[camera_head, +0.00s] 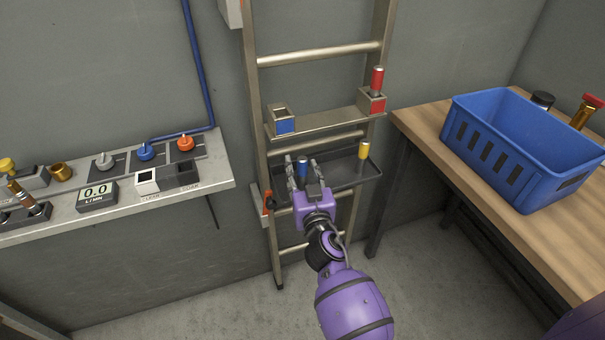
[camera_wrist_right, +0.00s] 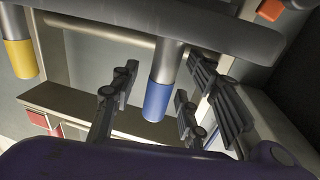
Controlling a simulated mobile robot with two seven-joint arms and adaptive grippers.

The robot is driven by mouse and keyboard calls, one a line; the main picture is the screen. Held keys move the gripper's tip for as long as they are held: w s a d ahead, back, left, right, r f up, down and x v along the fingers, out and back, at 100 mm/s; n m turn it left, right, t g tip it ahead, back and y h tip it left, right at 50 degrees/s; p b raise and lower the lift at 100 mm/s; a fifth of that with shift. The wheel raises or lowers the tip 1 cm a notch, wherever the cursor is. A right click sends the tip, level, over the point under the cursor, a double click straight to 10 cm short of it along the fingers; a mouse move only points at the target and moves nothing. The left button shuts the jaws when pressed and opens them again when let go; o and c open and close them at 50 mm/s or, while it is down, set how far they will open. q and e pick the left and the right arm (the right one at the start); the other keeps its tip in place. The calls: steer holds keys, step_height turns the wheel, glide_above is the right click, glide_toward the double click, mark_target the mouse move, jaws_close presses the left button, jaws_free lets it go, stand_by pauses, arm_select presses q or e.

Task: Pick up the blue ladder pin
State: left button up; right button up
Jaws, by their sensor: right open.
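The blue ladder pin (camera_head: 303,163) stands upright in the dark tray (camera_head: 340,181) fixed to the ladder, near the tray's left end. My right gripper (camera_head: 302,170) is open, with its fingers on either side of the pin. In the right wrist view, the pin's blue end (camera_wrist_right: 157,98) and grey shaft lie between the spread fingers (camera_wrist_right: 160,88), with gaps showing at both sides. That view appears upside down. My left gripper is not in view.
A yellow pin (camera_head: 363,151) stands at the tray's right end. Above, a ladder shelf (camera_head: 325,124) carries an empty blue-marked socket (camera_head: 284,122) and a red pin (camera_head: 377,79) in a red-marked socket. A wooden bench (camera_head: 431,129) with a blue crate (camera_head: 515,182) is at right.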

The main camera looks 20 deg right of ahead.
jaws_close()
stand_by(0.4)
